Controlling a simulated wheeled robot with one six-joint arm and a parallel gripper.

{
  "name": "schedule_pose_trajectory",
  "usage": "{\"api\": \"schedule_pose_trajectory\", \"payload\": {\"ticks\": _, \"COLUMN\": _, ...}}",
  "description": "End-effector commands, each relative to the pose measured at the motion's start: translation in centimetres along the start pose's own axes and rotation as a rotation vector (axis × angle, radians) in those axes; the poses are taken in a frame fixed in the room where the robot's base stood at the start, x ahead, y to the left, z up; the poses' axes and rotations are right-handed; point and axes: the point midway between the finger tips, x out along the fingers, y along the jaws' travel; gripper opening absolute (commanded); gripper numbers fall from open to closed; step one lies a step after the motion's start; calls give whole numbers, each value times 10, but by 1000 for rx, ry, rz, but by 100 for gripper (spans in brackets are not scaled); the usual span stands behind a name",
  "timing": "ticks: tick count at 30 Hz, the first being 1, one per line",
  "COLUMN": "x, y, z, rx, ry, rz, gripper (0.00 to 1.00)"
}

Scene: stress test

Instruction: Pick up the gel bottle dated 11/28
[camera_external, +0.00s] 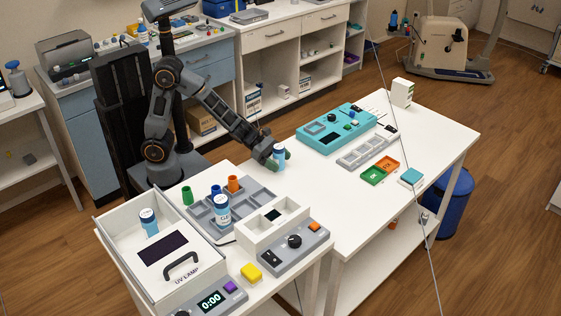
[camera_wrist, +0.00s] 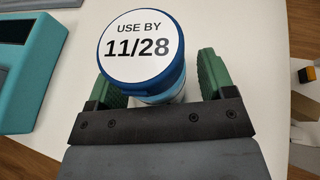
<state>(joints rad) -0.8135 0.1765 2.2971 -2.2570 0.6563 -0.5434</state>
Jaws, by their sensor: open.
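The gel bottle dated 11/28 (camera_wrist: 140,48) has a blue cap with a white label reading "USE BY 11/28" in the wrist view. It stands upright on the white table in the external view (camera_external: 279,153). My gripper (camera_wrist: 165,82) is open, with one green finger on each side of the bottle. A small gap shows beside the right finger; whether the left finger touches the bottle I cannot tell. Two similar bottles are in the external view: one (camera_external: 149,223) in the white lamp box, one (camera_external: 222,208) at the grey tray. Their dates are too small to read.
A teal device (camera_external: 337,128) and a grey compartment tray (camera_external: 367,148) lie right of the bottle. The white lamp box (camera_external: 125,258) stands on the near table. The white tabletop in front of the bottle is clear.

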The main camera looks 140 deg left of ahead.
Motion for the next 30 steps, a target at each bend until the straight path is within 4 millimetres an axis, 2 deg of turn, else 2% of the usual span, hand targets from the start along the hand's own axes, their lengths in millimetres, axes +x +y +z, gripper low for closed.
{"api": "schedule_pose_trajectory", "payload": {"ticks": 5, "x": 0, "y": 0, "z": 0, "rx": 0, "ry": 0, "rz": 0, "gripper": 75}}
{"api": "schedule_pose_trajectory", "payload": {"ticks": 22, "x": 0, "y": 0, "z": 0, "rx": 0, "ry": 0, "rz": 0, "gripper": 20}}
{"api": "schedule_pose_trajectory", "payload": {"ticks": 30, "x": -1, "y": 0, "z": 2, "rx": 1, "ry": -1, "rz": 0, "gripper": 20}}
